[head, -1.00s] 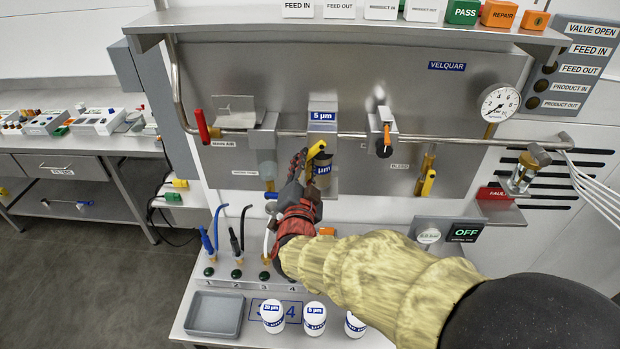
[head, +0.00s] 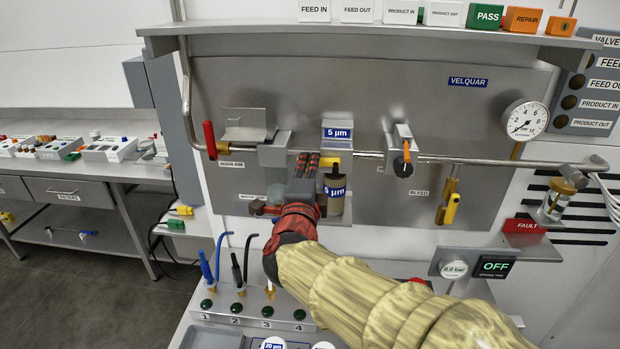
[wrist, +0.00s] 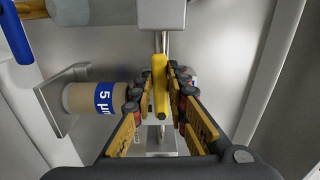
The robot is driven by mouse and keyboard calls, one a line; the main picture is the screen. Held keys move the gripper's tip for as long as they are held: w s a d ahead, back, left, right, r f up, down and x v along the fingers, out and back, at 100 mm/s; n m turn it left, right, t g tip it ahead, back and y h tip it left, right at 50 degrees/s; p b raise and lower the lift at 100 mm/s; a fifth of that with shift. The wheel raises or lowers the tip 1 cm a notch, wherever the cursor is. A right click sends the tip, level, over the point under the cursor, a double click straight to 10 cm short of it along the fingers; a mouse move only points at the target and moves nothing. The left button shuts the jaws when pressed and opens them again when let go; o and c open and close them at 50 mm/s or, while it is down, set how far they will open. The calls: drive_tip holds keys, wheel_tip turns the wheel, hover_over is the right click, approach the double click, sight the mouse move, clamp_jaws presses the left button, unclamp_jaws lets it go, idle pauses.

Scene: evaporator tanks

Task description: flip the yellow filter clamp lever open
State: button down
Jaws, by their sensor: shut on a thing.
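The yellow filter clamp lever (wrist: 160,85) stands between my gripper's fingers in the wrist view, with a finger against each side. In the head view the lever (head: 331,162) shows as a short yellow piece just right of the fingertips, in front of the 5 µm filter housing (head: 343,133). My gripper (head: 306,163) is shut on the lever; it also shows in the wrist view (wrist: 160,84). The tan filter cartridge (head: 336,200) with its blue 5 µm band sits below the housing; it also shows at the left of the wrist view (wrist: 92,98). My fingers and wrist hide part of the clamp.
A red-handled valve (head: 210,140) is to the left on the pipe. An orange-handled valve (head: 405,150) and a yellow bleed lever (head: 451,208) are to the right. A shelf (head: 370,38) runs above. Hoses (head: 236,262) stand below left.

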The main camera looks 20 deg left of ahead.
drive_tip(key=shift+r+m, duration=0.1)
drive_tip(key=shift+m, duration=0.2)
drive_tip(key=c, duration=1.8)
unclamp_jaws()
drive_tip(key=shift+c, duration=0.2)
drive_tip(key=shift+o, duration=0.5)
drive_tip(key=v, duration=1.2)
